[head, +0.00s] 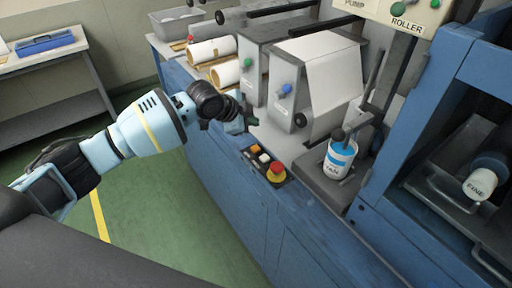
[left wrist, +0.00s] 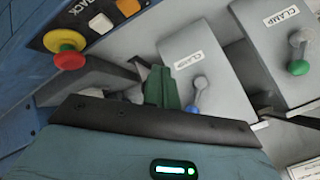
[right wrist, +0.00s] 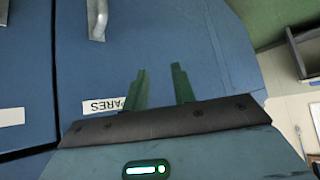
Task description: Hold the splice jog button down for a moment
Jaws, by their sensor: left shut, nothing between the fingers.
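A small dark button panel (head: 262,165) sits on the blue machine's front ledge. It carries an orange button (left wrist: 128,7), a white button (left wrist: 100,23) and a red mushroom button on a yellow collar (head: 276,171). My left gripper (head: 240,122) is shut and empty, just beyond the panel and apart from the buttons. Its closed green fingers show in the left wrist view (left wrist: 160,86). My right gripper (right wrist: 158,82) is open and empty, facing a blue cabinet front.
Two grey clamp blocks stand behind the panel, one with a blue knob (head: 287,88), one with a green knob (head: 248,63). A white and blue can (head: 340,158) stands right of the panel. White rolls (head: 212,50) lie at the back. Green floor (head: 150,230) is clear.

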